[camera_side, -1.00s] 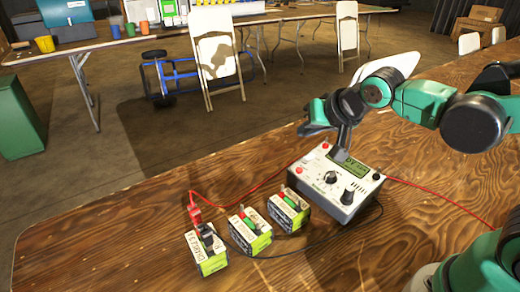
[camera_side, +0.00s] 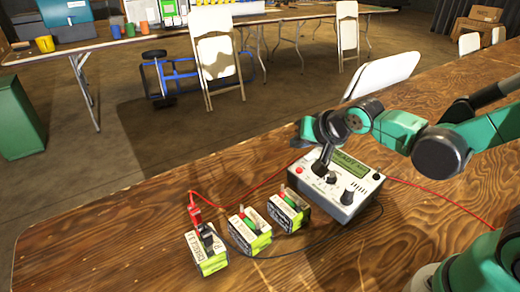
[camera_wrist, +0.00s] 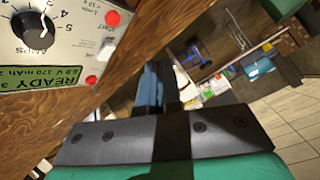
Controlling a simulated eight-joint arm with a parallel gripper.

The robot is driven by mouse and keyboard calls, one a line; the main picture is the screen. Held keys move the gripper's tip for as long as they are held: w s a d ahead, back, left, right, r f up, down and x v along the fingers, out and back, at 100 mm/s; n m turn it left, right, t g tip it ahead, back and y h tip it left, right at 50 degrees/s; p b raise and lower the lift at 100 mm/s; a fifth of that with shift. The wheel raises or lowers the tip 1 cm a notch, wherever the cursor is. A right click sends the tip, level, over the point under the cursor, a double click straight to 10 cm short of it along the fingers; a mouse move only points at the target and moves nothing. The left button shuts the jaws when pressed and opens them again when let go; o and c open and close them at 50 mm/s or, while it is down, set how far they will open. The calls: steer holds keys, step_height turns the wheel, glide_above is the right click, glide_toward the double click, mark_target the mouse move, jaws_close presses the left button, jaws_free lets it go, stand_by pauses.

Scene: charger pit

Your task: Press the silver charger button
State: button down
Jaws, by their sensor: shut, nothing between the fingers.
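The charger (camera_side: 341,198) is a white box on the wooden table, with a display, a black knob and red terminals on its top. In the wrist view its panel (camera_wrist: 70,60) fills the upper left, and its green display (camera_wrist: 42,80) reads READY. A small pale spot by the START label (camera_wrist: 106,47), between two red terminals, looks like the silver button. My gripper (camera_side: 318,168) is shut and empty, pointing down over the panel's left part. It hides that spot in the side view; I cannot tell whether it touches. In the wrist view the fingers (camera_wrist: 152,75) are right of the panel edge.
Several battery packs (camera_side: 289,212) stand left of the charger, the leftmost with a red clip (camera_side: 194,214). Red and black leads cross the table. A white folding chair (camera_side: 385,73) is behind the table's far edge. The table's left front is clear.

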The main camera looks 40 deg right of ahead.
steer(key=shift+d+f, duration=0.25)
steer(key=shift+f, duration=0.95)
steer(key=shift+d+f, duration=0.2)
steer(key=shift+f, duration=1)
stand_by(0.5)
steer(key=shift+a+r, duration=0.25)
steer(key=shift+r, duration=1)
steer(key=shift+a+r, duration=0.2)
steer(key=shift+r, duration=1)
steer(key=s+r+n+g, duration=0.2)
steer(key=s+r+n, duration=0.1)
steer(key=s+n, duration=0.4)
steer(key=shift+s+d+y, duration=0.3)
steer(key=shift+s+y, duration=0.1)
steer(key=shift+s, duration=0.35)
